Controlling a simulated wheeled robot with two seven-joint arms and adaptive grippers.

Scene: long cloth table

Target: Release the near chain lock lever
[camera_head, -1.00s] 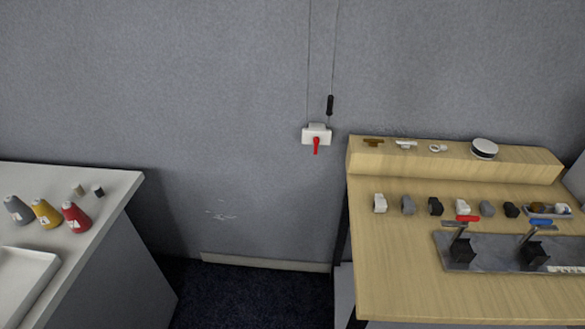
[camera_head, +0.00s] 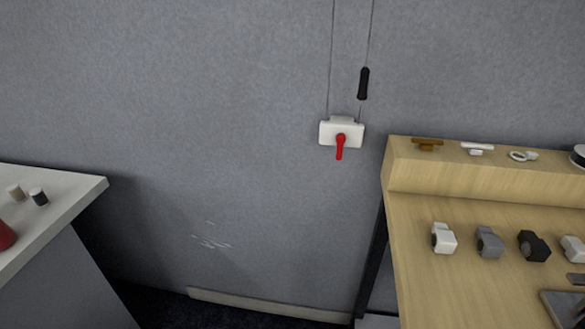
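A white chain lock box (camera_head: 328,132) is fixed on the grey wall, left of the wooden table. Its red lever (camera_head: 340,148) points downward from the middle of the box's front. Two thin chains or cords run up from the box out of the top of the view. A black handle (camera_head: 363,84) hangs on the right cord, above the box. Neither of my grippers shows in the head view.
A wooden table (camera_head: 440,290) with a raised back shelf (camera_head: 480,178) stands on the right, with several small white, grey and black parts on it. A white-topped counter (camera_head: 62,210) is on the left. Dark floor lies between them, with open space before the wall.

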